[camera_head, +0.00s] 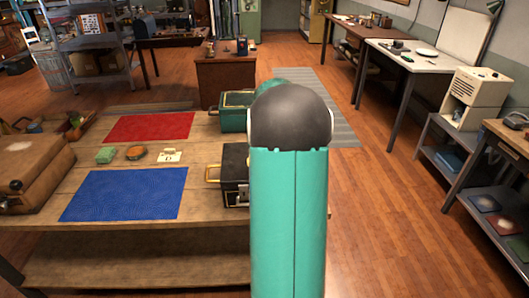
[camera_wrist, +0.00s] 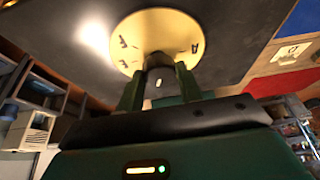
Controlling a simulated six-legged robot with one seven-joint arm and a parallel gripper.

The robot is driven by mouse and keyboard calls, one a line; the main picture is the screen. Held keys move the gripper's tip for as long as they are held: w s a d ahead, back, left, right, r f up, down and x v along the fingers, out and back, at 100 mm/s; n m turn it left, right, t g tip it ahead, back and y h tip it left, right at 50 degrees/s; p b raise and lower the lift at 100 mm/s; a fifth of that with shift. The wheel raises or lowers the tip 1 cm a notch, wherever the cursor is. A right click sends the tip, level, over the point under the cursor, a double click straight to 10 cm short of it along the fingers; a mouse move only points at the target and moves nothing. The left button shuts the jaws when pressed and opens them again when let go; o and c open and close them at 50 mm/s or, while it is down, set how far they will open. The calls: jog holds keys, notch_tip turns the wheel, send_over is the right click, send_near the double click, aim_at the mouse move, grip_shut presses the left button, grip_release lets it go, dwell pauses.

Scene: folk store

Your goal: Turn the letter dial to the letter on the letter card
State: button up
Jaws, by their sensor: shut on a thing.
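The letter dial (camera_wrist: 150,38) is a round, pale yellow disc on a dark face in the wrist view. An A shows at its right and other letters at its left, partly glared. My gripper (camera_wrist: 159,84) is shut on the dark knob at the dial's centre, one green finger on each side. The letter card (camera_head: 170,156) is a small white card on the table in the head view, its letter apparently a D. It also shows in the wrist view (camera_wrist: 291,52). In the head view my teal arm hides the gripper and the dial.
A black box (camera_head: 234,160) with brass trim stands on the wooden table (camera_head: 120,231), with a green box (camera_head: 236,106) behind it. Open floor lies right.

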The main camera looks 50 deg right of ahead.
jog(key=shift+w+a+m+g+h, duration=0.1)
jog(key=shift+m+g+h, duration=0.2)
jog(key=shift+m, duration=0.8)
jog(key=shift+w+m+g+h, duration=0.1)
jog(key=shift+m+g, duration=0.3)
jog(key=shift+m, duration=0.7)
jog(key=shift+s, duration=0.1)
jog(key=o, duration=1)
jog(key=shift+r, duration=0.1)
jog(key=v, duration=1.3)
jog(key=shift+a+r, duration=0.2)
jog(key=shift+r, duration=0.1)
